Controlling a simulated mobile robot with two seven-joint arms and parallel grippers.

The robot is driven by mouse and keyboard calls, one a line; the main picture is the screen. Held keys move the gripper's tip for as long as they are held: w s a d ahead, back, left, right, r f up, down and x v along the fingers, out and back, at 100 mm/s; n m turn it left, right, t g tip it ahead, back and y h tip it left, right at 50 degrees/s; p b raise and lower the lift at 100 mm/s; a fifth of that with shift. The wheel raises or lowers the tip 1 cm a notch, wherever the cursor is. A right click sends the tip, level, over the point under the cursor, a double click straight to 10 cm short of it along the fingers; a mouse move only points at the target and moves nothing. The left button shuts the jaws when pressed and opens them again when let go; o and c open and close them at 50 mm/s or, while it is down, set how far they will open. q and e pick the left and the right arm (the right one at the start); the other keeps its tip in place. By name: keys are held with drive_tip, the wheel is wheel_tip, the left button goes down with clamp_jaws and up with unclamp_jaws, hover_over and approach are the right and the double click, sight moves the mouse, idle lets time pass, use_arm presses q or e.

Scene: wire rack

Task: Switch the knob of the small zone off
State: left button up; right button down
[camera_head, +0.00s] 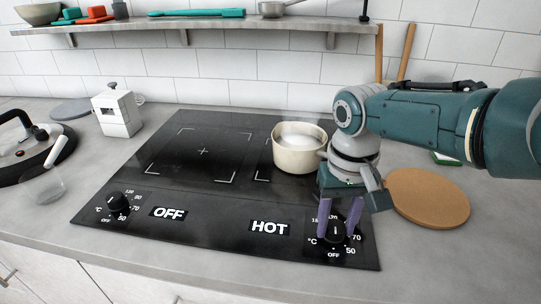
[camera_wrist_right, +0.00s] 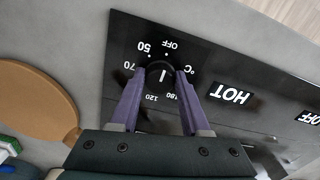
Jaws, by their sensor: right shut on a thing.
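The black cooktop (camera_head: 200,215) has two zones and two knobs along its front edge. My right gripper (camera_head: 338,232) points down with its purple fingers closed around the right knob (camera_wrist_right: 160,74), one finger on each side. The knob shows a white line; I cannot tell which end of it is the pointer. The sign beside this knob reads HOT (camera_head: 269,227). The left knob (camera_head: 117,202) stands free, and its sign reads OFF (camera_head: 168,212). A cream pot (camera_head: 297,158) with whitish contents stands on the right zone. My left gripper is not in view.
A round wooden board (camera_head: 428,199) lies right of the cooktop. A white moka pot (camera_head: 117,112) stands at the back left, with a dark lidded pan (camera_head: 22,150) and a glass (camera_head: 43,187) at the far left. A shelf (camera_head: 190,25) runs above.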

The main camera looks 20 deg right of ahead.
sight(336, 228)
drive_tip(key=shift+c, duration=1.9)
unclamp_jaws()
wheel_tip(336, 228, up, 9)
drive_tip(key=p, duration=0.5)
drive_tip(key=shift+r, duration=0.5)
